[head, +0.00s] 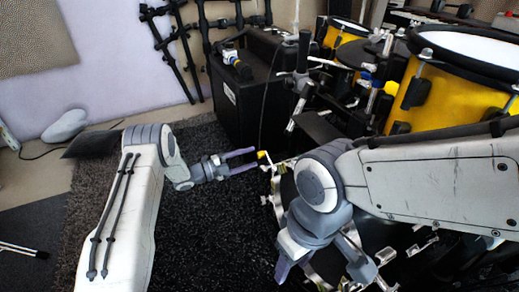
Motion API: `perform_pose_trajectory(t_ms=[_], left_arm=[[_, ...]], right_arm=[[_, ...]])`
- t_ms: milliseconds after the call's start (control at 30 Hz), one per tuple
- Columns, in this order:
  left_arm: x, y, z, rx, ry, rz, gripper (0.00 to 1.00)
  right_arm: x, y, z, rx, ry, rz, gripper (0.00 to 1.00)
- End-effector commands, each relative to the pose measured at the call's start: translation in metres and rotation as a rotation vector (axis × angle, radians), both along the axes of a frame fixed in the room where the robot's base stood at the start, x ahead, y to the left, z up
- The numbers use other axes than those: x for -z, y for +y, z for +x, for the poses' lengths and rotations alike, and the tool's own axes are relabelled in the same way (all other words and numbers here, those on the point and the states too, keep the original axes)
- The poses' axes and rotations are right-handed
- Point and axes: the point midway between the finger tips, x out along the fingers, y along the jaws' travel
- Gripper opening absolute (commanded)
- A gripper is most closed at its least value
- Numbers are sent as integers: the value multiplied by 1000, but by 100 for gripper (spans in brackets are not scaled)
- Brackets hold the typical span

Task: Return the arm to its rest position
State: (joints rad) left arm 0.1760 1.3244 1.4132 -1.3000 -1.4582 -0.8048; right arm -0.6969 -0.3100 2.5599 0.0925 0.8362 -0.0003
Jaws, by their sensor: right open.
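My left gripper (255,159) reaches right over the dark carpet from the left side. Its two fingers are apart, with nothing visible between them. A small yellow part of the drum hardware shows just beyond its tips. My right gripper (322,274) points down at the lower middle, under its grey wrist. Its fingers are spread wide, and no held object shows. The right arm hides much of the drum kit behind and below it.
A drum kit with yellow drums (452,88) and metal stands fills the right side. A black box (240,100) stands on the dark carpet (220,240) at the back. Black racks (172,45) lean on the wall. Carpet between my arms looks clear.

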Motion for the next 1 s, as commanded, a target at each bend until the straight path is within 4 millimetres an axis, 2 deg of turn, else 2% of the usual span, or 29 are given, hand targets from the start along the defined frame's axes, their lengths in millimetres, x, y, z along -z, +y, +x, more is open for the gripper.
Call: perform_pose_trajectory(t_ms=[167, 667, 833, 933, 1000], left_arm=[[0, 9, -5, 2, -1, 1, 59], [-3, 9, -1, -16, 11, 8, 59], [-29, 20, 28, -190, 134, 63, 59], [-52, 39, 44, -390, 287, 92, 59], [-66, 57, 43, -546, 418, 96, 59]], right_arm=[[-5, 0, 0, 0, 0, 0, 50], [-5, 0, 0, 0, 0, 0, 50], [-5, 0, 0, 0, 0, 0, 50], [-5, 0, 0, 0, 0, 0, 50], [-5, 0, 0, 0, 0, 0, 50]])
